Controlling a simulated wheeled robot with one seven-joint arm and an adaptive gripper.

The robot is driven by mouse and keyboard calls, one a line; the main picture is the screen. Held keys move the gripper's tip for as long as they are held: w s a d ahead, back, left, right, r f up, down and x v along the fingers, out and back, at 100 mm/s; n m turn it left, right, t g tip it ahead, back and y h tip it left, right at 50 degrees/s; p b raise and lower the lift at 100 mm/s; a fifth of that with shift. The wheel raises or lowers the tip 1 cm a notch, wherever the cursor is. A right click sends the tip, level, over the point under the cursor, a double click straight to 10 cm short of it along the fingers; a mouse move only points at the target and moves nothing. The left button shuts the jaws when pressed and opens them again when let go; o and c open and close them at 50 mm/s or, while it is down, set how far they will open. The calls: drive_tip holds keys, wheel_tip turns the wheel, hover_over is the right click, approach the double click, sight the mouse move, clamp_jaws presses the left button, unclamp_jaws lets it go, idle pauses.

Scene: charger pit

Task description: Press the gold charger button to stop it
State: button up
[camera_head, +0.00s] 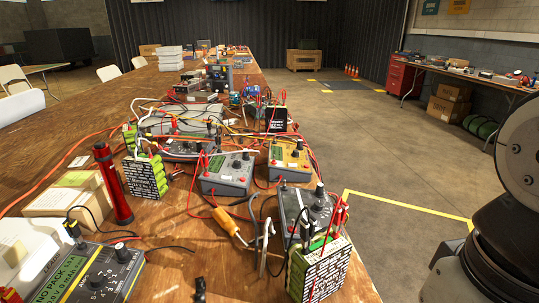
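A charger with a gold-yellow face (291,156) sits on the long wooden table, right of the middle, close to the table's right side. It has a dark knob at its upper right; its button is too small to make out. A similar grey charger (226,172) stands just left of it, and a third, dark grey charger (306,213) is nearer, with red and black leads around it. My gripper is not in view. Only parts of my arm show at the right edge, away from the table.
Battery packs stand at the front (318,272) and left (145,177). A red flashlight-like cylinder (113,185), cardboard boxes (72,200) and another charger (92,275) are at the near left. Loose cables cover the table. The floor right of the table is open, with a yellow line.

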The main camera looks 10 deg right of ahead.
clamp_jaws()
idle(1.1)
